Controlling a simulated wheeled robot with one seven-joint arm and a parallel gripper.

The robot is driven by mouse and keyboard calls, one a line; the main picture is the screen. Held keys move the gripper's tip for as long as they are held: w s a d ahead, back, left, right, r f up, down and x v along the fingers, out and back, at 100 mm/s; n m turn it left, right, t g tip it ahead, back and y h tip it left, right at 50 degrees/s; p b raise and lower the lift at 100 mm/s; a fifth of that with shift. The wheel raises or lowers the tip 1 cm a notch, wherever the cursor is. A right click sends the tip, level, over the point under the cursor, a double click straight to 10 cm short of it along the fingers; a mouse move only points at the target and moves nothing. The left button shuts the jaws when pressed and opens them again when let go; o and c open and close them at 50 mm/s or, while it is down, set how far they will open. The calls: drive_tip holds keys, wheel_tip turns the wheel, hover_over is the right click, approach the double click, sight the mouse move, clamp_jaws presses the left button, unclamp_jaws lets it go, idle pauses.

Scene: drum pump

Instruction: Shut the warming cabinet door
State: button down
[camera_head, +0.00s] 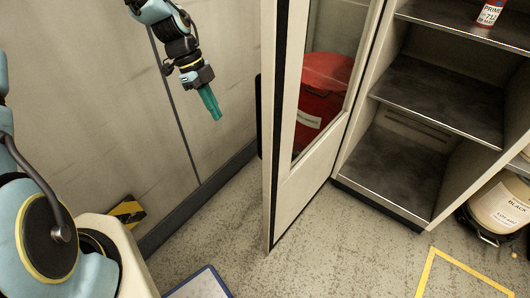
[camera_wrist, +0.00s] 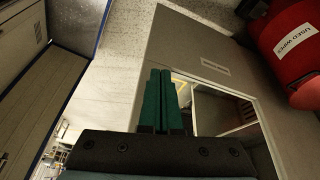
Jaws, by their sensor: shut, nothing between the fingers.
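The warming cabinet (camera_head: 350,190) stands at the right in the head view, with metal shelves inside. Its pale door (camera_head: 290,208), with a glass window, stands wide open toward me, its free edge nearer the camera. My gripper (camera_head: 216,117) is to the left of the door, in the air by the wall, pointing down with green fingers shut and empty. In the wrist view the shut fingers (camera_wrist: 161,100) show in front of the door (camera_wrist: 185,45) and its window. The gripper appears apart from the door; the exact gap is hard to tell.
A red bin (camera_head: 325,85) shows through the door's window; it is labelled used wipes in the wrist view (camera_wrist: 290,40). A can (camera_head: 490,12) stands on the top shelf. A drum (camera_head: 500,205) stands right of the cabinet. The floor before the cabinet is clear, with a yellow marking (camera_head: 428,268).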

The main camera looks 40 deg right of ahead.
drive_tip(key=s+d+f+m+p, duration=0.1)
drive_tip(key=s+d+f+p, duration=0.3)
drive_tip(key=s+f, duration=0.4)
drive_tip(key=shift+s+d+f+m, duration=0.35)
drive_tip(key=shift+d+f, duration=0.2)
drive_tip(key=shift+f, duration=0.35)
